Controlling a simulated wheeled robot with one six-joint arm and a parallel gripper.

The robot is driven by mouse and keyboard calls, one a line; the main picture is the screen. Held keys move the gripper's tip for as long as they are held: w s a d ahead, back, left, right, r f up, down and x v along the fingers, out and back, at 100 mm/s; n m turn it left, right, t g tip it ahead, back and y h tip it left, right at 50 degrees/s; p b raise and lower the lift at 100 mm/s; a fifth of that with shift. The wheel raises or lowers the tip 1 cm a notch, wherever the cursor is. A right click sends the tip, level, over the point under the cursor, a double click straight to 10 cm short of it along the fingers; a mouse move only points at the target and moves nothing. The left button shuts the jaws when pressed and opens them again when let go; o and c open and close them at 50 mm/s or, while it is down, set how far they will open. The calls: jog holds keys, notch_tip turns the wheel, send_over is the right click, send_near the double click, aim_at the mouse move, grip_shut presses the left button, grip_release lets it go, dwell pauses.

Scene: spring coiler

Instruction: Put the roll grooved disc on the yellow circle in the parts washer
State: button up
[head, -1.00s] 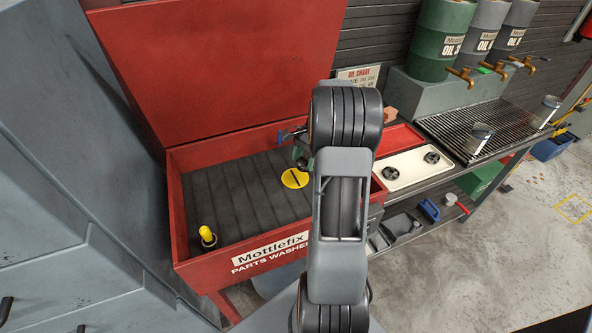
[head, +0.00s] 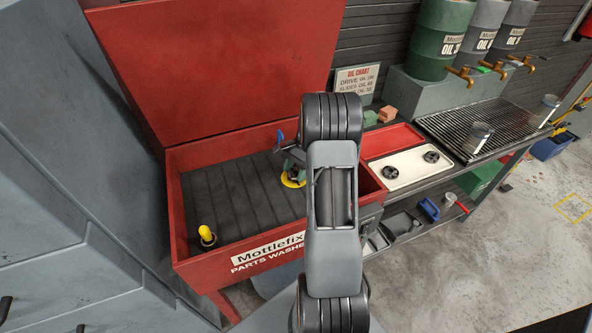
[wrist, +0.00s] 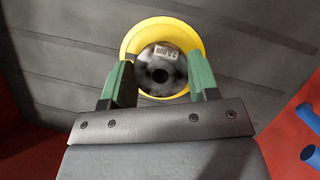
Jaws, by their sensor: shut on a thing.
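The grooved disc (wrist: 150,58) is dark grey with a centre hole and a small pale label. In the wrist view it sits between the two green fingers of my gripper (wrist: 161,76), which is shut on it. The yellow circle (wrist: 160,26) shows as a ring around the disc from above; I cannot tell whether the disc touches it. In the head view my gripper (head: 291,172) is over the yellow circle (head: 293,183) inside the red parts washer (head: 178,215), and my arm hides the disc.
A yellow-tipped nozzle (head: 207,234) stands at the washer's front left corner. The raised red lid (head: 215,70) is behind. To the right are a white tray (head: 405,162) with two dark round parts and a red tray (head: 395,141).

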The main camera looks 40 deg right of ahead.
jog(key=shift+f, duration=0.1)
jog(key=o, duration=1.1)
jog(key=s+v, duration=0.1)
jog(key=v, duration=1)
notch_tip(320, 180, up, 5)
jog(key=n+h, duration=0.1)
jog(key=n, duration=0.2)
send_over(288, 181)
jog(key=s+a+n+t+h, duration=0.1)
jog(key=s+a+n, duration=0.3)
jog(key=s+a, duration=0.1)
jog(key=s+a+n+t+h, duration=0.1)
jog(key=s+a+n, duration=0.4)
jog(key=a, duration=0.2)
jog(key=s+a+n+t+h, duration=0.1)
jog(key=s+a+n, duration=0.3)
jog(key=a, duration=0.3)
jog(key=shift+s+t, duration=0.4)
